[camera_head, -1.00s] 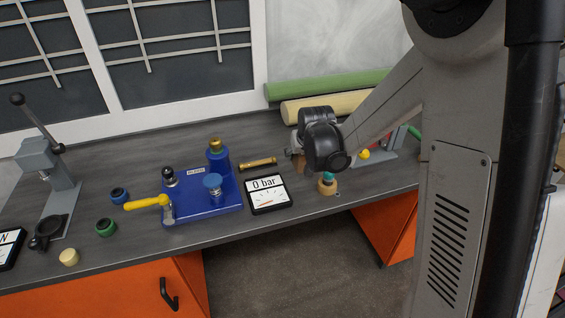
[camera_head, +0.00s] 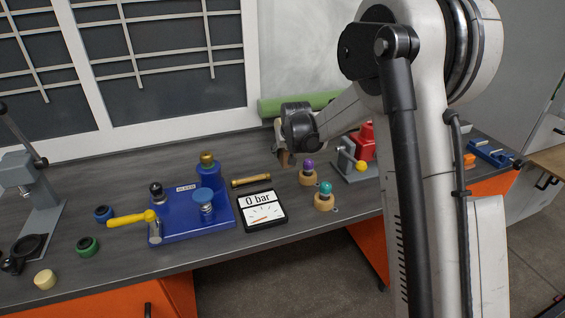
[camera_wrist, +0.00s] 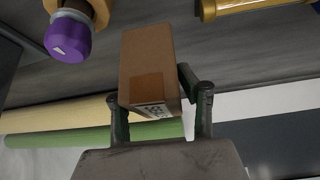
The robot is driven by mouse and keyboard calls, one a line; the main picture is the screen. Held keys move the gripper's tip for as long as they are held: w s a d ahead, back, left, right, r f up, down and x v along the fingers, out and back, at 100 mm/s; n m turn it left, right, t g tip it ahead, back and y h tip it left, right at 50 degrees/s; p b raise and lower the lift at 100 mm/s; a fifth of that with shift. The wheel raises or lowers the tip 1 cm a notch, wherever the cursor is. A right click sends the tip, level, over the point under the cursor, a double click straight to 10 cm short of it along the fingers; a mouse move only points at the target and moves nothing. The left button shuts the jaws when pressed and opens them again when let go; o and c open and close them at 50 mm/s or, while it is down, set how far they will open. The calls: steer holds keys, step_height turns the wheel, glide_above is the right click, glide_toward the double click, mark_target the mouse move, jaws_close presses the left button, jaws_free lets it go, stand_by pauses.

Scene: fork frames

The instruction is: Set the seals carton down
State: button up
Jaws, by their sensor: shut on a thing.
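My gripper (camera_wrist: 153,95) is shut on the seals carton (camera_wrist: 148,60), a brown cardboard box with a darker tape patch and a printed label partly seen. The carton sits between the two fingers in the wrist view. In the head view my gripper (camera_head: 284,148) is over the back part of the grey workbench (camera_head: 110,185), left of the purple-knobbed piece. Only a small brown part of the carton (camera_head: 284,159) shows there below the wrist. I cannot tell whether its underside touches the bench.
A purple-knobbed wooden piece (camera_head: 308,174) and a teal-knobbed one (camera_head: 325,197) stand nearby. A brass cylinder (camera_head: 251,181), a gauge (camera_head: 263,211) and a blue pump (camera_head: 192,216) lie left. A green roll (camera_head: 290,103) lies along the wall; a cream roll (camera_wrist: 60,115) lies beside it.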

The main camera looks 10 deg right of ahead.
steer(key=w+f, duration=0.2)
steer(key=w, duration=0.1)
steer(key=shift+w, duration=0.1)
steer(key=shift+f+b, duration=0.4)
steer(key=shift+f, duration=1.6)
steer(key=o, duration=1.3)
steer(key=shift+f, duration=0.1)
